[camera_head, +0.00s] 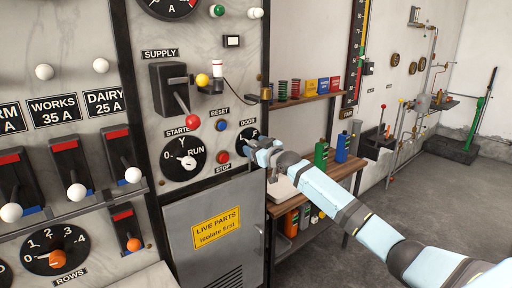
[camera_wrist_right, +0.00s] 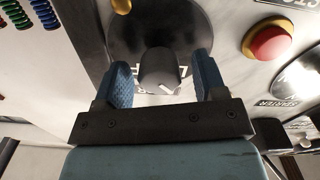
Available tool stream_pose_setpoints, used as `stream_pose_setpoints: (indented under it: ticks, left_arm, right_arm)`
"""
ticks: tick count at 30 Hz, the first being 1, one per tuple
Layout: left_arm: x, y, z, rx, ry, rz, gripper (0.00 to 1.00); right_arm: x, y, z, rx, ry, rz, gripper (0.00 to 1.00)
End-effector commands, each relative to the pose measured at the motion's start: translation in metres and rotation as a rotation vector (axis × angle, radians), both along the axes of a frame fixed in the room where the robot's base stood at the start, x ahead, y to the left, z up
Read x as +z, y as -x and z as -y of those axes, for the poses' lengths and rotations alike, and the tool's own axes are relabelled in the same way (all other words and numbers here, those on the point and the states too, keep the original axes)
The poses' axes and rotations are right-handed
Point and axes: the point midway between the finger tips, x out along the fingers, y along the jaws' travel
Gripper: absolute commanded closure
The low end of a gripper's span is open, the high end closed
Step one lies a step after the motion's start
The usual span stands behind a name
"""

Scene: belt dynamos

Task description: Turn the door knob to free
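The door knob is a dark grey knob (camera_wrist_right: 158,72) on a black round dial, with white lettering partly hidden, in the right wrist view. In the head view its black dial (camera_head: 246,134) shows under the DOOR label, and my gripper covers much of it. My right gripper (camera_wrist_right: 163,66) has its two blue fingers on either side of the knob, with a small gap showing at each side. In the head view the right gripper (camera_head: 256,150) reaches the panel from the right. My left gripper is not in view.
A red stop button (camera_head: 223,156) sits just left of the dial. The starter dial (camera_head: 183,158) and the supply lever (camera_head: 193,123) are further left. A grey cabinet door (camera_head: 215,240) with a yellow warning sign is below. A bench (camera_head: 338,172) with bottles stands to the right.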

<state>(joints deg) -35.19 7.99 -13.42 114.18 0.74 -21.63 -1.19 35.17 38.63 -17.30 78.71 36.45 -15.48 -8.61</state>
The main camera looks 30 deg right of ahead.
Motion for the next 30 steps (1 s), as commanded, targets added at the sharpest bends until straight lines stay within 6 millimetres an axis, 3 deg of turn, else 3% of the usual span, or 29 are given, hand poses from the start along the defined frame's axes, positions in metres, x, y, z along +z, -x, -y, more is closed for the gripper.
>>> stream_pose_setpoints:
  ticks: [1,6,20,30]
  left_arm:
    - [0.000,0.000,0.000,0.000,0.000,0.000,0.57]
    - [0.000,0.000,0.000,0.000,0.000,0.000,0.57]
    - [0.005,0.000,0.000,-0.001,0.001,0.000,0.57]
    - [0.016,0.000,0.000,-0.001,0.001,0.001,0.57]
  right_arm:
    - [0.000,0.000,0.000,0.000,0.000,0.000,0.44]
    - [0.000,0.000,0.000,0.000,0.000,0.000,0.84]
    - [0.001,0.000,0.001,-0.001,-0.088,-0.007,0.85]
    - [0.001,0.000,0.000,-0.001,-0.365,-0.029,0.85]
